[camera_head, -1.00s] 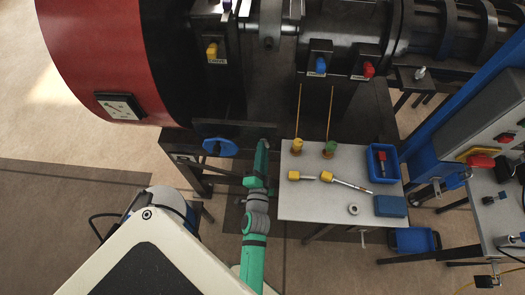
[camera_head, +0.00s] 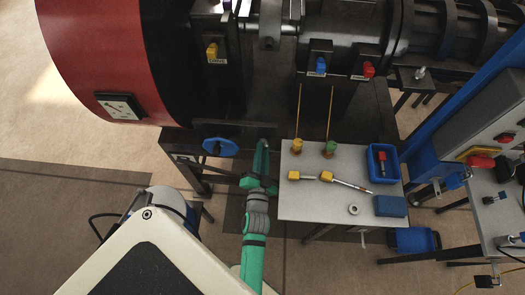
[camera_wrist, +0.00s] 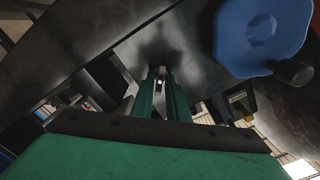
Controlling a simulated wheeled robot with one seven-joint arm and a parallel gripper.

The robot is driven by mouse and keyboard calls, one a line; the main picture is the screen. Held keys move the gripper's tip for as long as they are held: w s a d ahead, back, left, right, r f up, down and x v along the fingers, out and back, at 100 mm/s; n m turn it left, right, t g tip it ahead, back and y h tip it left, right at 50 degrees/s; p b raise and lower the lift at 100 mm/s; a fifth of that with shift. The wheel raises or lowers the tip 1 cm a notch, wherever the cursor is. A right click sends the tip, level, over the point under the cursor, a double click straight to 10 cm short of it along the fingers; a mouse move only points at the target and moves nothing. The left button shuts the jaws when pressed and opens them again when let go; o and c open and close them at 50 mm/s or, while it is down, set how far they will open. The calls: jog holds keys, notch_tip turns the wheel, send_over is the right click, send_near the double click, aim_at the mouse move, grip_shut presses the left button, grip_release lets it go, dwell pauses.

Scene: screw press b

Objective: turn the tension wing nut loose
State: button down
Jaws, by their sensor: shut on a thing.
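My gripper (camera_wrist: 160,77) is shut on a small pale metal piece (camera_wrist: 161,81) between its fingertips, against the dark machine face. I take this piece for the tension wing nut; its wings are mostly hidden by the fingers. In the head view my gripper (camera_head: 264,143) reaches up to the dark press frame, between the blue handwheel (camera_head: 220,147) and the grey table. The nut itself cannot be made out there.
The blue handwheel with its dark knob also shows close by in the wrist view (camera_wrist: 258,38). Right of my arm stands the grey table (camera_head: 312,207) with yellow-handled tools, a ring (camera_head: 353,210) and a blue bin (camera_head: 383,160). The red drum (camera_head: 95,60) is upper left.

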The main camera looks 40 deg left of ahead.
jog(key=shift+f, duration=0.1)
jog(key=c, duration=1.9)
grip_release()
jog(key=shift+o, duration=0.2)
jog(key=v, duration=1.1)
